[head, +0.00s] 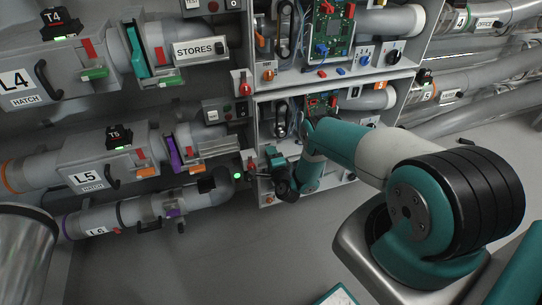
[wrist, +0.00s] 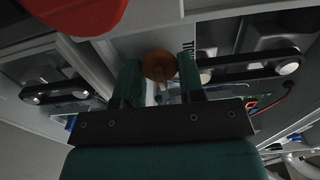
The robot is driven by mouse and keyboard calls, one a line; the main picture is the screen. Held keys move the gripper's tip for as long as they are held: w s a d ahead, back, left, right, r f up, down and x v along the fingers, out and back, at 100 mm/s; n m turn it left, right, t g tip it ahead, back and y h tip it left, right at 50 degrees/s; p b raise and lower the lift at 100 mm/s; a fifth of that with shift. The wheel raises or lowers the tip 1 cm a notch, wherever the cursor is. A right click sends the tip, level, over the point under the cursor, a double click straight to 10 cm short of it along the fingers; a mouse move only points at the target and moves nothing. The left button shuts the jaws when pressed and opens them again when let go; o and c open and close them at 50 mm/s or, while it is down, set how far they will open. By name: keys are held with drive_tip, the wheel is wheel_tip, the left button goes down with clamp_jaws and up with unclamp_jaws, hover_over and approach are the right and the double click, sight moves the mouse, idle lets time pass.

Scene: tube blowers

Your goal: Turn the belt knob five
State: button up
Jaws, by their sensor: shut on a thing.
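In the wrist view an orange-brown round knob (wrist: 159,66) sits between the two teal fingers of my gripper (wrist: 160,77). The fingers are shut on its sides. A short pointer or stem shows below its round face. In the head view my gripper (head: 273,158) is at the left edge of the lower open bay, right of the L5 unit (head: 90,178). The held knob is hidden there behind my gripper and wrist.
A large red knob or button (wrist: 75,12) is close by at the wrist view's upper left. Black belts (wrist: 250,66) run on both sides of my fingers. In the head view a shelf with a circuit board (head: 333,30) is above my arm. Open floor lies at lower left.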

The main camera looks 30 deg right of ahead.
drive_tip(key=shift+a+f, duration=0.1)
drive_tip(key=o, duration=0.6)
drive_tip(key=shift+o, duration=0.2)
drive_tip(key=shift+s, duration=0.1)
drive_tip(key=p+v, duration=1.3)
drive_tip(key=v, duration=0.4)
drive_tip(key=shift+s, duration=0.25)
